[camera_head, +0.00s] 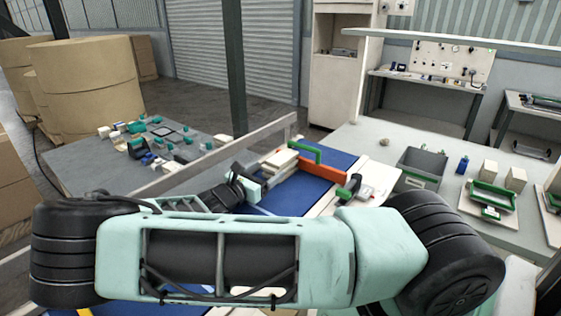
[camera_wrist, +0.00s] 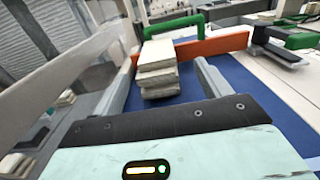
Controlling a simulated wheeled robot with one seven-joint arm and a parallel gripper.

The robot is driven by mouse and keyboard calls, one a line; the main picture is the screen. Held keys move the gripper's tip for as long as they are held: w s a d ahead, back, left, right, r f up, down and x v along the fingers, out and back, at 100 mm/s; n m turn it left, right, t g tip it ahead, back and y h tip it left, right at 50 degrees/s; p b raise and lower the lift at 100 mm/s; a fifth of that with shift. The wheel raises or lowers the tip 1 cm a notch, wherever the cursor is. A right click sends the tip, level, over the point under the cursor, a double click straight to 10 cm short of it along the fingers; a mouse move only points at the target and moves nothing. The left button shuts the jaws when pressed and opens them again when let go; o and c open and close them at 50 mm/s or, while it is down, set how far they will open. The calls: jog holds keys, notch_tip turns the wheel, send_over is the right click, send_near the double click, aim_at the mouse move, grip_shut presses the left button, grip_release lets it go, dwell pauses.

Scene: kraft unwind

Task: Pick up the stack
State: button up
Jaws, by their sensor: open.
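The stack (camera_wrist: 158,68) is a small pile of several flat cream boards, slightly uneven at the edges. It lies on a blue surface (camera_wrist: 262,82) in front of an orange bar. It also shows in the head view (camera_head: 281,160), partly hidden by my gripper. My gripper (camera_wrist: 166,78) is open. In the wrist view its grey fingers stand to the left and right of the stack, and the stack's near end lies ahead of the palm. I cannot tell whether either finger touches it. In the head view my arm covers much of the foreground.
An orange bar (camera_wrist: 206,46) with a green handle (camera_wrist: 172,24) stands right behind the stack. A pale rail (camera_wrist: 72,92) runs along the left. A grey bin (camera_head: 420,168) and green-framed trays (camera_head: 492,196) are on the right table. Small parts crowd the left table (camera_head: 85,170).

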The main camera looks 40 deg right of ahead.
aim_at(276, 163)
jog(key=shift+w+d+p, duration=0.2)
jog(key=shift+d+p, duration=0.1)
jog(key=shift+d, duration=0.95)
jog(key=d+p, duration=0.2)
jog(key=w+d, duration=0.1)
jog(key=d, duration=0.1)
jog(key=shift+w+f+p, duration=0.1)
jog(key=shift+f+p, duration=0.2)
jog(key=shift+p, duration=0.1)
jog(key=shift+w+d+f, duration=0.1)
jog(key=shift+d+f, duration=0.05)
jog(key=shift+d, duration=0.3)
jog(key=c, duration=1.1)
